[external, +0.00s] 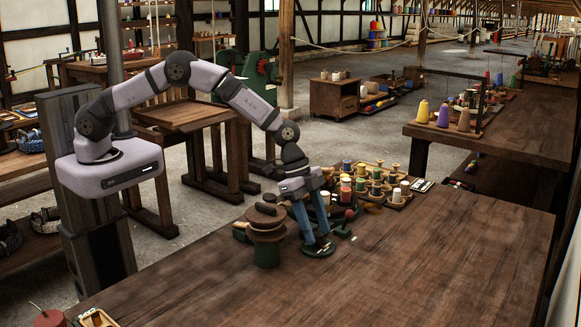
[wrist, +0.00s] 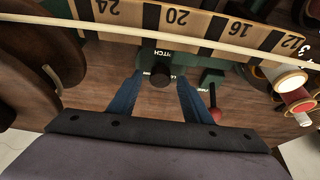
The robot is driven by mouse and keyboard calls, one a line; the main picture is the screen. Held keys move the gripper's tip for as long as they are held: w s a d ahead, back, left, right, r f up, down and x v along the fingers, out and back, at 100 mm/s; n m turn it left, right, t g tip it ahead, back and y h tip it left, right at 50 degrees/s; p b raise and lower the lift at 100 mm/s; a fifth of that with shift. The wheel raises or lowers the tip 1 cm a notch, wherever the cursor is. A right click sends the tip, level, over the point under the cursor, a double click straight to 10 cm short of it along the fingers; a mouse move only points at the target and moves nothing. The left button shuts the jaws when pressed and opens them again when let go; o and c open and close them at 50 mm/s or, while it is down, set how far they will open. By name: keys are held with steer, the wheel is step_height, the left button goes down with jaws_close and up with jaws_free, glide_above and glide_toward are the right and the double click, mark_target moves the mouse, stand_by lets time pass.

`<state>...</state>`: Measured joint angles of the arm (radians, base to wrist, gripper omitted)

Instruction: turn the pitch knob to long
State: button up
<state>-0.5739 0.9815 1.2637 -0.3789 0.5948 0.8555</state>
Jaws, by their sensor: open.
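The pitch knob (wrist: 160,75) is a small dark round knob on a green housing, below the word PITCH, in the wrist view. Small white lettering flanks it, partly hidden; which way the knob points cannot be told. My gripper (wrist: 160,88) is open, with one blue finger on each side of the knob; contact cannot be told. In the external view my gripper (external: 318,246) points down at a green base (external: 318,253) on the table, and its fingers hide the knob.
A numbered wooden scale (wrist: 180,20) and a pale rope (wrist: 200,40) run past the knob. A red-ended lever (wrist: 214,113) stands close right of my fingers. A stack of wooden discs (external: 266,222) is on the left, spools (external: 375,185) behind. The table (external: 430,250) is clear at right.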

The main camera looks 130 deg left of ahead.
steer(key=c, duration=1.1)
steer(key=shift+o, duration=0.2)
steer(key=shift+n+y, duration=0.3)
steer(key=shift+n, duration=0.5)
steer(key=o, duration=1.1)
steer(key=shift+c, duration=0.2)
steer(key=b+v, duration=0.2)
steer(key=v, duration=0.5)
